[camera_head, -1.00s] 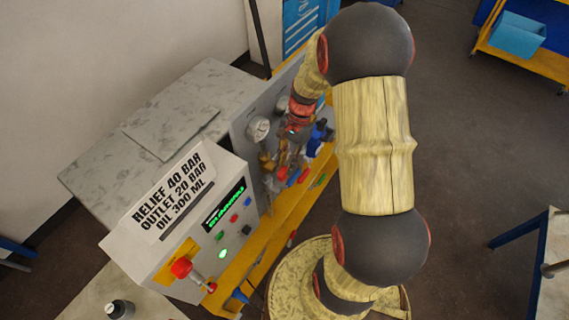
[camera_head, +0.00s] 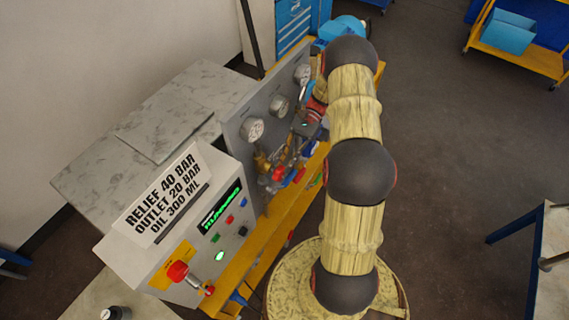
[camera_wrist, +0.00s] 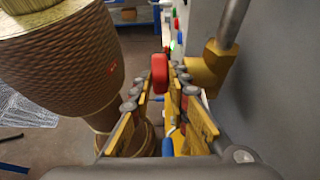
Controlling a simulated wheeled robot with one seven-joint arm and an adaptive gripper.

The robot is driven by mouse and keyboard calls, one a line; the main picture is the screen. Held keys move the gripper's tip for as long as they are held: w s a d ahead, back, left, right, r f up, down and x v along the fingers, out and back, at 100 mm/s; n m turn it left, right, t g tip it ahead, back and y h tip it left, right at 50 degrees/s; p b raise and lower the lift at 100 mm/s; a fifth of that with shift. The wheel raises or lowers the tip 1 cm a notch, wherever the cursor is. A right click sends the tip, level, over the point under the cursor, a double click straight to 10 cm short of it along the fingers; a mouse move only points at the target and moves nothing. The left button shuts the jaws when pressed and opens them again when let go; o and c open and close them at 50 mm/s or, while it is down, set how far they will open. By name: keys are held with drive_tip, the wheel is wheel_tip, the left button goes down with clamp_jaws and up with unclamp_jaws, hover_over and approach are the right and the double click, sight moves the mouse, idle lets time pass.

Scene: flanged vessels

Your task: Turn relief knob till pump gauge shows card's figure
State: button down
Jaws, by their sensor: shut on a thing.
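My gripper (camera_wrist: 162,82) has its yellow-sided fingers closed around a red knob (camera_wrist: 159,73) in the wrist view. In the head view my gripper (camera_head: 281,166) is at the lower front of the grey gauge panel (camera_head: 240,120), beside brass fittings, with a red knob (camera_head: 278,173) at its tips. Three round gauges, left (camera_head: 253,130), middle (camera_head: 280,105) and right (camera_head: 302,75), show on the panel; their needles are too small to read. The white card (camera_head: 162,200) reads RELIEF 40 BAR, OUTLET 20 BAR, OIL 300 ML.
The grey control box (camera_head: 200,225) has a green-lit display (camera_head: 221,207), coloured buttons and a red knob-like control (camera_head: 178,271). In the wrist view a brass fitting with a pipe (camera_wrist: 211,65) stands close right of my fingers. A large ribbed brown body (camera_wrist: 65,70) fills the left.

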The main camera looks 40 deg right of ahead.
drive_tip(key=shift+d+f+y, duration=0.1)
drive_tip(key=shift+y, duration=0.2)
idle(0.4)
drive_tip(key=c, duration=2)
unclamp_jaws()
drive_tip(key=v, duration=1.2)
drive_tip(key=shift+w+f, duration=0.1)
drive_tip(key=shift+o, duration=0.2)
